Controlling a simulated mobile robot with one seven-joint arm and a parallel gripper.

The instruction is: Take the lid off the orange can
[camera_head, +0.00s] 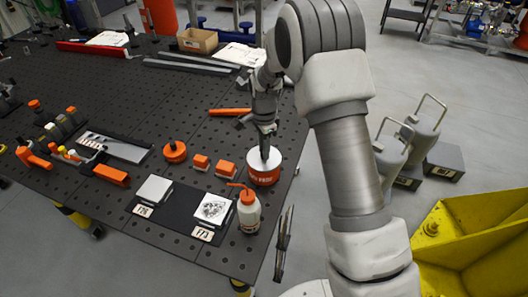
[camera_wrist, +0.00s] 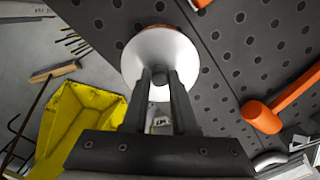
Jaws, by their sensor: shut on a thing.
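The orange can (camera_head: 263,178) stands near the right edge of the dark perforated table, with pale lettering on its side. Its round white lid (camera_head: 274,160) sits at the can's top; I cannot tell whether there is a gap beneath it. My gripper (camera_head: 265,153) points down over the lid and is shut on the dark knob at its centre. In the wrist view the white lid (camera_wrist: 160,52) fills the space beyond my fingertips (camera_wrist: 161,78), which flank the knob. A strip of orange shows past the lid's far edge.
A white bottle with an orange cap (camera_head: 248,212) stands close in front of the can. Orange blocks (camera_head: 225,169) and an orange round piece (camera_head: 175,151) lie to the left. An orange mallet (camera_wrist: 262,117) lies nearby. A yellow bin (camera_head: 462,235) stands off the table at right.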

